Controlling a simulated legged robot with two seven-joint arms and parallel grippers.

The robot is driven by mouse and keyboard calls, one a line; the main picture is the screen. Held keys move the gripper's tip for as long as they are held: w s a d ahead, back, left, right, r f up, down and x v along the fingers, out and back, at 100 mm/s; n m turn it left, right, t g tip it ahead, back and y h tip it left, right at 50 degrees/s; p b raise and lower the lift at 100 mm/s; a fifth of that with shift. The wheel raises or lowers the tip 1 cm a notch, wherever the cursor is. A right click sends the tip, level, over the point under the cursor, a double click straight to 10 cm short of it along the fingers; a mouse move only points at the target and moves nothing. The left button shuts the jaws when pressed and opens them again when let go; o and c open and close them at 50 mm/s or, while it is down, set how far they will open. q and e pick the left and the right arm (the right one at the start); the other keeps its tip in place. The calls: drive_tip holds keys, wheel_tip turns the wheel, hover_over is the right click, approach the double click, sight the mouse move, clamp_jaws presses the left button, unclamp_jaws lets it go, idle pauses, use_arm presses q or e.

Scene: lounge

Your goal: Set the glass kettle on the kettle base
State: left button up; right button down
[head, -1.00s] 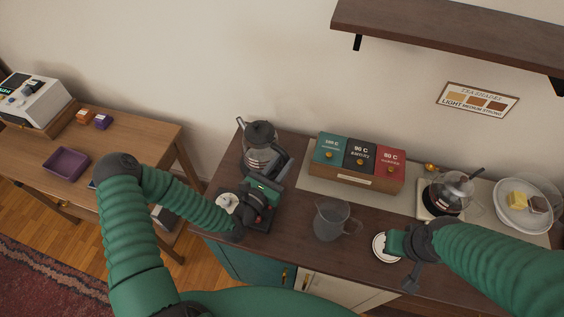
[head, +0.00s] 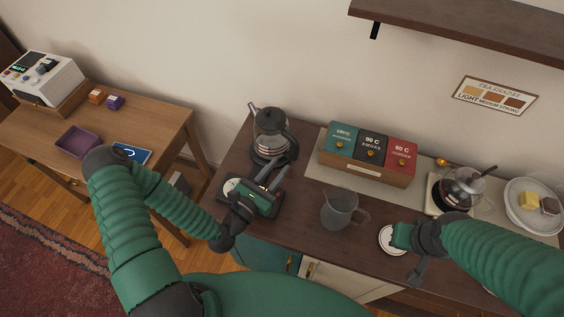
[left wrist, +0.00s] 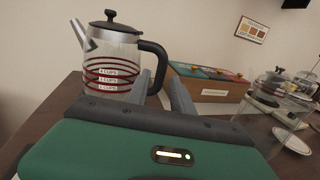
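The glass kettle (head: 270,124), with red level rings, black lid and black handle, stands upright at the back left of the counter. It also shows in the left wrist view (left wrist: 112,62). A dark round piece under it (head: 268,160) looks like the kettle base; whether the kettle is fully seated cannot be told. My left gripper (head: 276,176) is in front of the kettle, fingers apart and pointing at the handle side. In the left wrist view the handle's lower end shows between the fingers, with no clear contact. My right gripper (head: 397,237) is over a white saucer (head: 386,238); its fingers are unclear.
A dark rectangular plate (head: 262,222) with a white disc lies under my left gripper. A glass pitcher (head: 340,209) stands mid-counter. The tea box (head: 365,174) is behind it. A glass teapot (head: 460,188) and a plate (head: 522,218) are at right. A shelf (head: 470,28) hangs above.

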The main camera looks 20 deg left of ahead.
use_arm(q)
drive_tip(key=shift+v, duration=1.55)
